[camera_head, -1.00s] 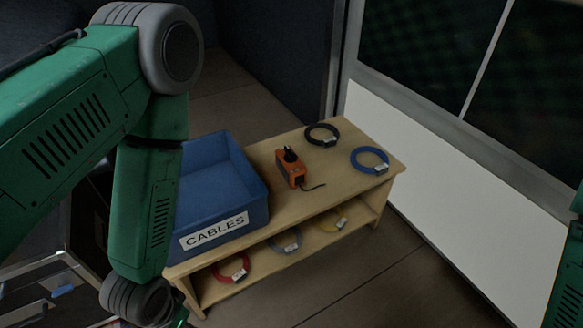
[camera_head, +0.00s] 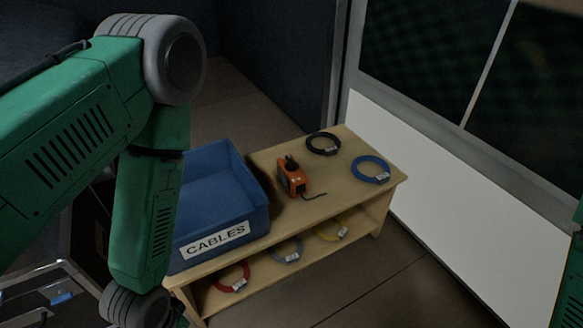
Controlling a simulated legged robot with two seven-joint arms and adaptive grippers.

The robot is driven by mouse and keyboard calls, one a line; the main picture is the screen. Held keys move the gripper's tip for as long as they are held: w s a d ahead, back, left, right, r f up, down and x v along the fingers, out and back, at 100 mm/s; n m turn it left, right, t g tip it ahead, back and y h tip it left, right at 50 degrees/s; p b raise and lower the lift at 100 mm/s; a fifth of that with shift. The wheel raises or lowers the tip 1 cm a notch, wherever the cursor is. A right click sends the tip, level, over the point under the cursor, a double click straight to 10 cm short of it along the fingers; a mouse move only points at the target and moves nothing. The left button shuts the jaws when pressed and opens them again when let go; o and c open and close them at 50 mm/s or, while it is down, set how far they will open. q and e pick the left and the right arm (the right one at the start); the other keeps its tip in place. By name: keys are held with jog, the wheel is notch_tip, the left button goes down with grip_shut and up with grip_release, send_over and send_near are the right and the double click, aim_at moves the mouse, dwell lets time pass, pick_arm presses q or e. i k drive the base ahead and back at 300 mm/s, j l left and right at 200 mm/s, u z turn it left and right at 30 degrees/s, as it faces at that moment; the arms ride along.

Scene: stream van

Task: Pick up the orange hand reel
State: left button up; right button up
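The orange hand reel (camera_head: 293,180) stands on the top of the wooden bench, just right of the blue bin. It has a black knob on top and a short dark lead lying on the wood toward the right. Nothing touches it. My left arm comes down at the left of the view, but its gripper is out of the picture below the bottom edge. Only a strip of my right arm shows at the right edge, and its gripper is out of view.
The wooden bench (camera_head: 262,156) carries a blue bin (camera_head: 190,256) labelled CABLES, a black cable coil (camera_head: 312,150) and a blue cable coil (camera_head: 356,176). Red (camera_head: 219,286), grey (camera_head: 274,256) and yellow (camera_head: 320,236) coils lie on its lower shelf. A white panel wall (camera_head: 440,190) stands at right.

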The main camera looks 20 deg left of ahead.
aim_at(296, 182)
jog(key=u, duration=0.6)
jog(key=i+l+u, duration=0.65)
jog(key=l, duration=0.25)
jog(key=i+l+u, duration=0.1)
jog(key=l+u, duration=0.15)
jog(key=i+l, duration=0.1)
jog(key=l, duration=0.3)
jog(key=i+l, duration=0.15)
jog(key=l, duration=0.25)
